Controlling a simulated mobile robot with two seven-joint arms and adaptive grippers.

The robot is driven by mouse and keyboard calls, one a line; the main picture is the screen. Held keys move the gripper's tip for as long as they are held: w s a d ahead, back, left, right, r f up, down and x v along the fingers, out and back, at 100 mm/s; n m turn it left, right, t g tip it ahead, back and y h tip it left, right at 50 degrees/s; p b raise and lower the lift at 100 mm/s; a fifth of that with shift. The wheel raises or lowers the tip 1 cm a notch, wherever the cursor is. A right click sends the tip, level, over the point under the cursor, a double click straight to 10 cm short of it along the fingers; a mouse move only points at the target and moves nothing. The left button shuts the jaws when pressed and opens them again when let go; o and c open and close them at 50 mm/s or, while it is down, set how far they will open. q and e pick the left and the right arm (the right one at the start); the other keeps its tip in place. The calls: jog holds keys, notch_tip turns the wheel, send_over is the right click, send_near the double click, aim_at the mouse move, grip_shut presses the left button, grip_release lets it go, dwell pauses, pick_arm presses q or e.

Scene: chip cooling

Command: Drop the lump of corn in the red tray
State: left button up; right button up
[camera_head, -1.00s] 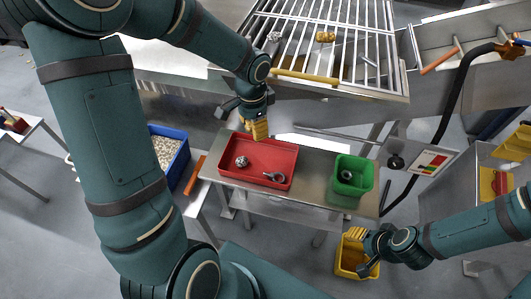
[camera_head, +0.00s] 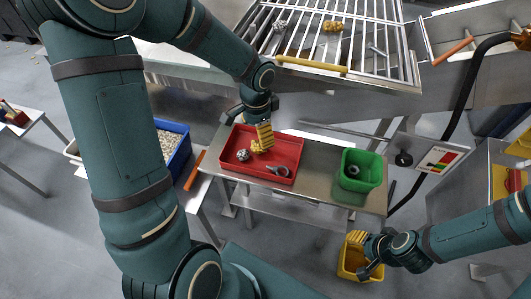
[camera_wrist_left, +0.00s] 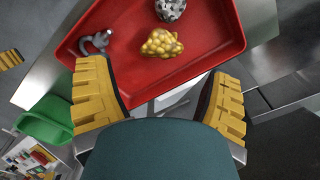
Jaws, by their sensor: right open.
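The lump of corn (camera_wrist_left: 162,43) is a bumpy yellow clump inside the outline of the red tray (camera_wrist_left: 205,65), apart from my fingers; I cannot tell whether it touches the tray floor. In the head view the corn (camera_head: 257,146) shows just below my left fingertips, within the red tray (camera_head: 236,172). My left gripper (camera_head: 266,137) hangs over the tray; in the left wrist view (camera_wrist_left: 158,75) its yellow fingers are wide apart with nothing between them. My right gripper (camera_head: 362,254) is open at the yellow bin (camera_head: 349,272), lower right.
A grey lump (camera_head: 242,155) and a grey metal part (camera_head: 277,171) lie in the tray. A green bin (camera_head: 361,168) stands right of it on the metal table. Another yellow lump (camera_head: 333,26) lies on the grate (camera_head: 356,45). A blue bin (camera_head: 180,152) stands left.

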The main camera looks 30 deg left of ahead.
pick_arm(q)
notch_tip(320, 180, up, 12)
dwell(0.7)
dwell(0.4)
